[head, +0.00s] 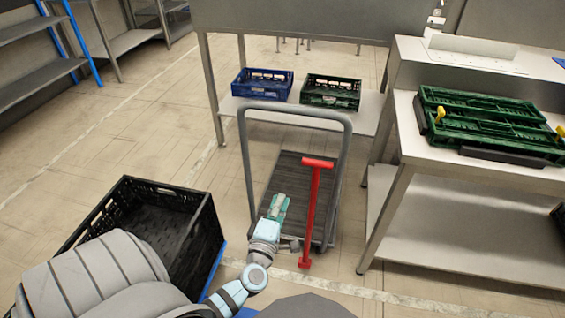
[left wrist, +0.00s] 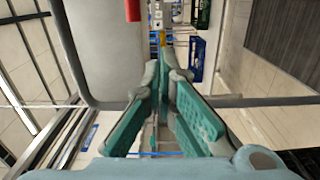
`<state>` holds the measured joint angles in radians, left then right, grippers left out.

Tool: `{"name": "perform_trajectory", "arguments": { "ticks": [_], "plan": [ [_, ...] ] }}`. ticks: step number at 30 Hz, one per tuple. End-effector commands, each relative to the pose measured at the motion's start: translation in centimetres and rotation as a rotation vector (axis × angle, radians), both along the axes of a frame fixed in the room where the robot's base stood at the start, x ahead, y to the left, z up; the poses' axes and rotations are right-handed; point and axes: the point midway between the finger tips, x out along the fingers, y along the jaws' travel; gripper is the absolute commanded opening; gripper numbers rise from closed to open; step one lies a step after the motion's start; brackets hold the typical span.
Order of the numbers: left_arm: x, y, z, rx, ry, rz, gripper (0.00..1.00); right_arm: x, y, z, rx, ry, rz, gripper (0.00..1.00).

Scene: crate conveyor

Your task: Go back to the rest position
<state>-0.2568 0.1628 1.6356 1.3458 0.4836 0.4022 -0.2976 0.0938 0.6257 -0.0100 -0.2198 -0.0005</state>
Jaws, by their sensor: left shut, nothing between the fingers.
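My left gripper (head: 279,207) is in the lower middle of the head view, in front of the grey cart (head: 243,150) and left of its red T-shaped handle (head: 312,200). Its teal fingers are shut with nothing between them. They also fill the middle of the left wrist view (left wrist: 165,85). The gripper appears over the cart's dark deck (head: 290,180); whether it touches anything there I cannot tell. My right gripper is not in either view.
An empty black crate (head: 208,235) stands at the lower left. A blue crate (head: 262,84) and a green crate (head: 331,92) sit on a low shelf behind the cart. Folded green crates (head: 490,125) lie on the right bench (head: 420,150). The floor at left is open.

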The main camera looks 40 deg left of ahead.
Motion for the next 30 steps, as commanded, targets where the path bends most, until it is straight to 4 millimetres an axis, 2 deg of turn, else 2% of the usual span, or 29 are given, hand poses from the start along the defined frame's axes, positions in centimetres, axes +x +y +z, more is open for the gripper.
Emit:
{"name": "perform_trajectory", "arguments": {
  "ticks": [10, 12, 14, 17, 18, 20, 21, 23, 24, 26, 27, 29, 30],
  "plan": [
    [0.2, -0.2, 0.0, 0.01, 0.007, -0.007, 0.0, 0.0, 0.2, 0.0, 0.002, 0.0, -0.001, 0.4],
    [0.6, -1.4, -0.7, 0.099, 0.06, -0.069, 0.0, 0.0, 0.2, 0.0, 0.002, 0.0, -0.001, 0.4],
    [0.5, -2.6, -3.4, 0.238, 0.172, -0.148, 0.0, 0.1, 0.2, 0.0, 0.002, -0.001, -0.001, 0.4],
    [-1.4, -4.9, -11.2, 0.503, 0.441, -0.329, 0.0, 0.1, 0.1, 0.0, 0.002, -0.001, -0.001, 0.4],
    [-3.2, -5.7, -15.0, 0.607, 0.565, -0.419, 0.0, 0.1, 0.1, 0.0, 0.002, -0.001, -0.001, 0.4],
    [-6.7, -6.6, -20.7, 0.748, 0.751, -0.564, 0.0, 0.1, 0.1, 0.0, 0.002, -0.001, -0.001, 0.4],
    [-9.5, -7.0, -24.1, 0.829, 0.867, -0.663, 0.0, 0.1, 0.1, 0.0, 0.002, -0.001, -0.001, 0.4],
    [-14.0, -7.3, -28.3, 0.925, 1.02, -0.804, 0.0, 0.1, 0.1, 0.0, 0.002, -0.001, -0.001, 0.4],
    [-17.1, -7.4, -30.6, 0.979, 1.111, -0.897, 0.0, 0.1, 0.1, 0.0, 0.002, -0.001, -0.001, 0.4],
    [-21.8, -7.4, -33.4, 1.04, 1.235, -1.031, 0.0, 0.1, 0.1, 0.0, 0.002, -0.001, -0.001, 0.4],
    [-24.9, -7.3, -34.9, 1.071, 1.308, -1.118, 0.0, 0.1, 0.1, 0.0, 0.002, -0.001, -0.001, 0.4],
    [-29.7, -7.2, -36.6, 1.106, 1.408, -1.245, 0.0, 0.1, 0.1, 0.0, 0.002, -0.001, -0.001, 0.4],
    [-32.8, -7.2, -37.4, 1.119, 1.467, -1.325, 0.0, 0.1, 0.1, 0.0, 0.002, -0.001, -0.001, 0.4]
  ]
}}
